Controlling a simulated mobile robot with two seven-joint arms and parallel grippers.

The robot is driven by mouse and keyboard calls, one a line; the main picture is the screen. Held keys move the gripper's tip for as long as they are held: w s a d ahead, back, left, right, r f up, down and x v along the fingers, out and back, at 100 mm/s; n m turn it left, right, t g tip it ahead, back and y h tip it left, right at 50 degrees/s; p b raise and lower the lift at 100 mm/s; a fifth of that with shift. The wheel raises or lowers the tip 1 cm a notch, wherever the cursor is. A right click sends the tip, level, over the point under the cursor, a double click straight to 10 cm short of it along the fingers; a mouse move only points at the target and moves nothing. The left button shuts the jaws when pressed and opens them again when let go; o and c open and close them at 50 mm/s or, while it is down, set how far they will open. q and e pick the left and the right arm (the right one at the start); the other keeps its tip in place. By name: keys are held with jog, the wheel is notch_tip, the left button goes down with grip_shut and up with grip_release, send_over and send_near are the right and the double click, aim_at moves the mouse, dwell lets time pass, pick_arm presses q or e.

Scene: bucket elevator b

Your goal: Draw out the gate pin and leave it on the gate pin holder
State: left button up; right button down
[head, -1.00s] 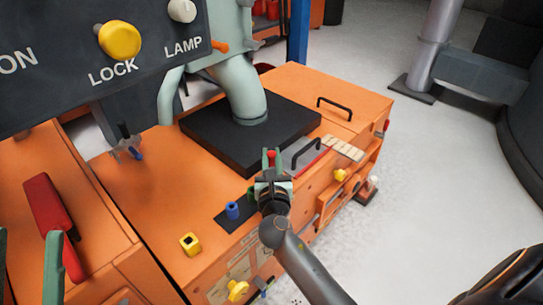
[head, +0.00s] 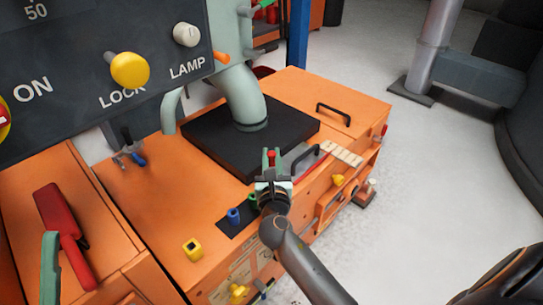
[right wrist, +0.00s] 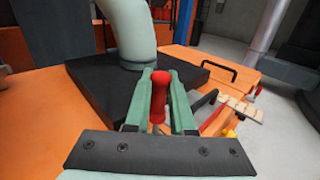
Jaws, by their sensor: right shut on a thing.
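My right gripper (head: 271,160) is shut on a red-handled piece (right wrist: 158,88), whose rounded top stands up between the green fingers. It seems to be the gate pin; its lower part is hidden by the gripper. The gripper is over the front right part of the orange machine top. A dark plate (head: 228,228) with a blue socket (head: 233,215) and a green one (head: 252,200) lies just left of my wrist; I cannot tell whether it is the gate pin holder. One finger of my left gripper (head: 50,265) shows at the lower left, apart from the other finger, which is out of view.
A dark panel (head: 60,120) with a yellow lock knob (head: 129,69) hangs at the upper left. A grey-green pipe (head: 240,100) rises from a black slab (head: 210,145) behind the gripper.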

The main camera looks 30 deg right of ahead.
jog(key=shift+r+p, duration=1.1)
jog(key=shift+r, duration=0.05)
pick_arm(q)
jog(key=shift+w+a+f+n+y+p, duration=0.1)
jog(key=shift+w+f+n+y+p, duration=0.1)
jog(key=shift+w+n+y, duration=0.4)
jog(key=shift+w+a+f+n+y+p, duration=0.15)
jog(key=shift+w+n+y, duration=0.2)
jog(key=shift+y, duration=0.4)
jog(key=shift+w+a+f+n+y+p, duration=0.1)
jog(key=shift+w+f+n+y, duration=0.1)
jog(key=shift+w+n+y, duration=0.3)
pick_arm(e)
jog(key=shift+r, duration=0.3)
